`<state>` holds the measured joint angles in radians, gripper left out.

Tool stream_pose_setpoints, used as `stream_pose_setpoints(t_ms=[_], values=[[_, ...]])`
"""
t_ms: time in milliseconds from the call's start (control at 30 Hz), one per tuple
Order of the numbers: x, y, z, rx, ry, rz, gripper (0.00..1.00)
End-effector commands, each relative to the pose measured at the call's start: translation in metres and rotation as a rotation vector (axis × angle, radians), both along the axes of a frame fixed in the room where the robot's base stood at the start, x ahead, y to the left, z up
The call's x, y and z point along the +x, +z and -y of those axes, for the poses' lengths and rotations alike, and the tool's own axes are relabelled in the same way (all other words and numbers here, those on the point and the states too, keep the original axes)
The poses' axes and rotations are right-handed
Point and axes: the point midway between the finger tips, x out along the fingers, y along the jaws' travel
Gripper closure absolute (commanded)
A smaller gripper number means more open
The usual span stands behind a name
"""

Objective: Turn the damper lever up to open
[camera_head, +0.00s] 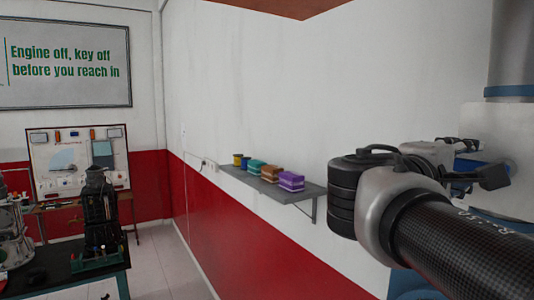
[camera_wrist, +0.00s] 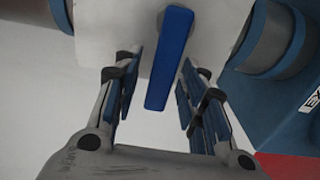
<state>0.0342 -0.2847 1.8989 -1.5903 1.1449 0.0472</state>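The blue damper lever (camera_wrist: 170,60) shows in the wrist view. It is a flat bar fixed at its upper end to a round grey pivot on a pale housing (camera_wrist: 222,45), and its free end points toward my gripper, slightly left. My gripper (camera_wrist: 158,95) is open, with one finger on each side of the lever's free end and visible gaps on both sides.
A grey pipe with a blue band (camera_head: 512,50) stands at the far right, close to my arm. A grey wall shelf (camera_head: 311,190) holds several coloured items. An engine stand (camera_head: 98,215) is at the left, before a display board (camera_head: 50,180). The floor between is clear.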

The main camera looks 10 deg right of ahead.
Motion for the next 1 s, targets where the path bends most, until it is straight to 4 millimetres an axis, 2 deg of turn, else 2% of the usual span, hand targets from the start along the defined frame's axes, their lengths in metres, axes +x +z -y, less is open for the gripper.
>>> stream_pose_setpoints(t_ms=[100, 667, 1000], values=[[0.0001, 0.0, -0.0003, 0.0, 0.0, 0.0, 0.62], [0.0, 0.0001, -0.0005, 0.0, 0.0, 0.0, 0.99], [-0.0001, 0.0, -0.0006, 0.0, 0.0, 0.0, 1.0]])
